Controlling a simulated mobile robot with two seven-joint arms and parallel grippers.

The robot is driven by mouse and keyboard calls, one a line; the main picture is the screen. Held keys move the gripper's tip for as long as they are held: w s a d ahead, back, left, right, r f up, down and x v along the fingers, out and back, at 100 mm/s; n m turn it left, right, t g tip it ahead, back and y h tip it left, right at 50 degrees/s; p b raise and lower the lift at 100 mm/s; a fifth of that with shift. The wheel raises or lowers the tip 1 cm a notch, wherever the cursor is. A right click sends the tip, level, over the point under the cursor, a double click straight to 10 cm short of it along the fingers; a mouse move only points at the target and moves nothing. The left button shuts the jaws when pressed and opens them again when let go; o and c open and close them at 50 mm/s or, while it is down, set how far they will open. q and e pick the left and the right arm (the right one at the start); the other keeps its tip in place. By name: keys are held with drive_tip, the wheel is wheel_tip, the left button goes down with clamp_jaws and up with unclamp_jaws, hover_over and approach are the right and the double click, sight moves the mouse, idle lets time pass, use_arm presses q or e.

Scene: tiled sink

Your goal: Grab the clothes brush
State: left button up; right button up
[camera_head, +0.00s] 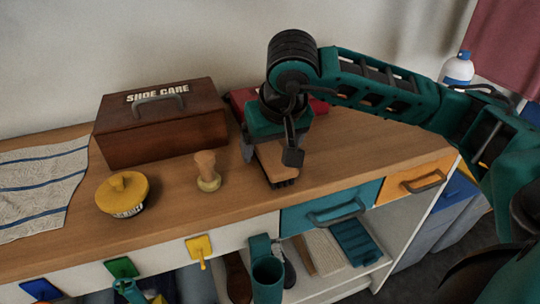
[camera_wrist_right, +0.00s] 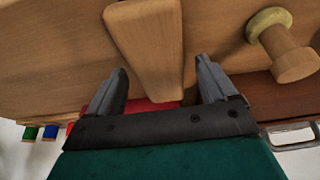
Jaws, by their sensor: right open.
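The clothes brush (camera_head: 277,168) lies on the wooden counter, with a light wood back and dark bristles downward. My right gripper (camera_head: 270,154) is above its far part and hides some of it. In the right wrist view, the wooden brush (camera_wrist_right: 150,45) lies between and beyond the two fingers of my right gripper (camera_wrist_right: 162,66). The fingers are apart, with nothing held. I cannot tell how far above the brush they are. My left gripper is not in view.
A brown shoe care box (camera_head: 160,130) and a red object (camera_head: 318,106) stand behind. A small wooden-handled brush (camera_head: 207,172) and a yellow-lidded tin (camera_head: 122,193) are left of the clothes brush. A striped cloth (camera_head: 40,185) lies far left. The counter's right part is clear.

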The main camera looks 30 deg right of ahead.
drive_tip(key=shift+w+d+f, duration=0.1)
drive_tip(key=shift+w+f, duration=0.1)
drive_tip(key=shift+f, duration=0.4)
drive_tip(key=c, duration=1.1)
drive_tip(key=shift+r, duration=0.15)
